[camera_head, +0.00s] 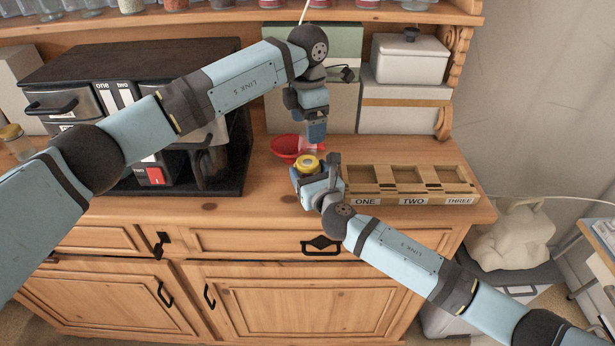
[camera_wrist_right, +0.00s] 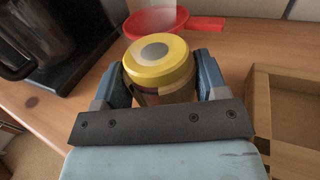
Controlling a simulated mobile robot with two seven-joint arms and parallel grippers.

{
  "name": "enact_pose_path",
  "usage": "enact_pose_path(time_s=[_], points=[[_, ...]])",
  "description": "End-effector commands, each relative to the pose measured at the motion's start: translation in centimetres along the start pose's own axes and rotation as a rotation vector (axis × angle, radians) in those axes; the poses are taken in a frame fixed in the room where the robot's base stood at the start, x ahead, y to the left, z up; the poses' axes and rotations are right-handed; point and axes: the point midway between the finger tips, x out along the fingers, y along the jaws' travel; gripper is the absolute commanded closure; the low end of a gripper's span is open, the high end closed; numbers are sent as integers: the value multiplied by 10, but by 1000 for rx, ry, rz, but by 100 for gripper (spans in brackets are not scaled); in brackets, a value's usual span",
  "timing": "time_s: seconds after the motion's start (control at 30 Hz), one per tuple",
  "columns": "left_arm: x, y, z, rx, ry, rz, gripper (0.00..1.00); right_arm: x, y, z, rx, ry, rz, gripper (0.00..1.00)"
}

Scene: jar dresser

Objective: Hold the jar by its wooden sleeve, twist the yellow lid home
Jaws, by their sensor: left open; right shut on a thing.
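The jar (camera_wrist_right: 155,95) is held upright by my right gripper (camera_head: 313,175), whose fingers close on its sides just below the lid. The yellow lid (camera_head: 307,162) sits on top of the jar. Most of the wooden sleeve is hidden by my gripper. My left gripper (camera_head: 316,138) points down above the lid, a little to its right in the head view, open and apart from it.
A red funnel (camera_head: 290,148) lies just behind the jar. A wooden tray (camera_head: 408,180) labelled ONE, TWO, THREE stands to the right, its compartments looking empty. A black coffee machine (camera_head: 150,120) fills the left. Boxes and a white canister (camera_head: 410,58) stand behind.

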Motion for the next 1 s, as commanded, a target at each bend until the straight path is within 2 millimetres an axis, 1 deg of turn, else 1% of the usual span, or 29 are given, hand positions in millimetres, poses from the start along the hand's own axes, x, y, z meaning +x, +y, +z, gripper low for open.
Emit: enact_pose_path(time_s=[0.03,0.1,0.2,0.5,0.53,0.63,0.67,0.9,1.0], points=[[-8,0,0,0,-1,2,15,0,0,-1,0,1,0,100],[-14,0,0,-1,0,2,15,0,0,-1,0,1,0,100],[-20,0,0,-1,1,1,15,0,0,-1,0,1,0,100],[-22,0,0,-1,1,0,15,0,0,-1,0,1,0,100],[-22,0,0,-1,1,0,15,0,0,-1,0,1,0,29],[-22,0,0,-1,1,0,15,0,0,-1,0,1,0,6],[-22,0,0,-1,1,0,15,0,0,-1,0,1,0,4],[-22,0,0,-1,1,0,15,0,0,0,0,0,0,4],[-21,0,0,-1,1,0,15,-5,0,-1,0,1,0,4]])
